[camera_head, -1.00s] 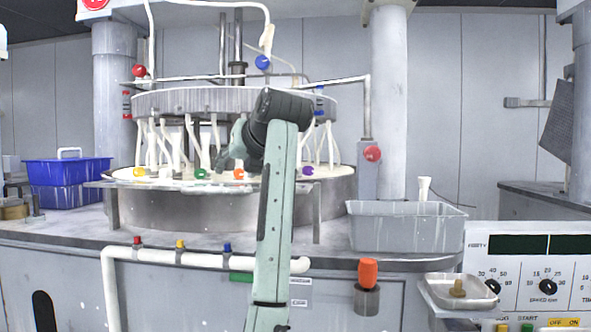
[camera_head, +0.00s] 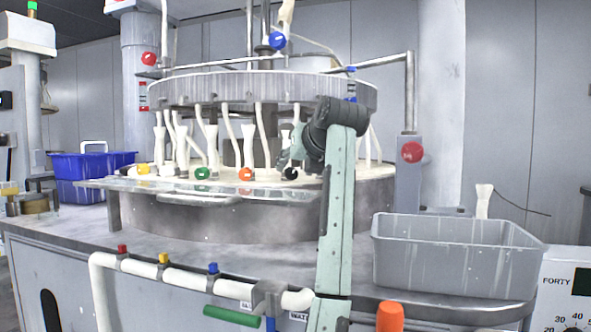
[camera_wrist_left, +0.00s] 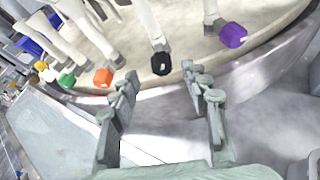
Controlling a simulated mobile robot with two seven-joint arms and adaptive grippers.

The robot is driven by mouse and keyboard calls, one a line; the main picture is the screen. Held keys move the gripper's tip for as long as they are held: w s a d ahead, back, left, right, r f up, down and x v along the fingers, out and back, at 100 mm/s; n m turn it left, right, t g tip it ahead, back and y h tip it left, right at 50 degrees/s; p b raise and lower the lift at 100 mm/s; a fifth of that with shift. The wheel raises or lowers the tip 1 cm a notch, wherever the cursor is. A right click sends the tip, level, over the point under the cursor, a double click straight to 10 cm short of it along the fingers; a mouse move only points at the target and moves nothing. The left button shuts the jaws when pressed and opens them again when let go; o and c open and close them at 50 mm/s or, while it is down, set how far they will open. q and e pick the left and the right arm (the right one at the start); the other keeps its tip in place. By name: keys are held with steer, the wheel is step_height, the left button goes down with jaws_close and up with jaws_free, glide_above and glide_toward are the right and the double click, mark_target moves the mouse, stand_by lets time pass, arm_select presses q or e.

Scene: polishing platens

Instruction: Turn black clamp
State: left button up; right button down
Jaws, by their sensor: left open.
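The black clamp (camera_head: 291,173) sits at the rim of the round polishing platen (camera_head: 230,215), at the foot of a white hose, just below my left gripper (camera_head: 289,157). In the left wrist view the black clamp (camera_wrist_left: 161,63) lies ahead, between the lines of my left gripper's fingers (camera_wrist_left: 160,77). The fingers are spread and empty, and I see no contact with the clamp. My right gripper is in neither view.
An orange clamp (camera_wrist_left: 103,78) and a green clamp (camera_wrist_left: 66,81) are to the left; a purple clamp (camera_wrist_left: 233,35) is to the right. A clear shelf (camera_head: 160,190) juts out at front left. A grey bin (camera_head: 450,262) stands at right.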

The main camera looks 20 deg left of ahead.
mark_target(293, 172)
arm_select(q)
steer(key=shift+p+x, duration=0.3)
steer(key=shift+x, duration=1.85)
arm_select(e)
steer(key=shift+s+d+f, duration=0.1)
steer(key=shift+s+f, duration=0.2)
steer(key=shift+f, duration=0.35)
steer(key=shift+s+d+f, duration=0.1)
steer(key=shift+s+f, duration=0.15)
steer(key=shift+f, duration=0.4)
arm_select(q)
steer(key=shift+d, duration=0.1)
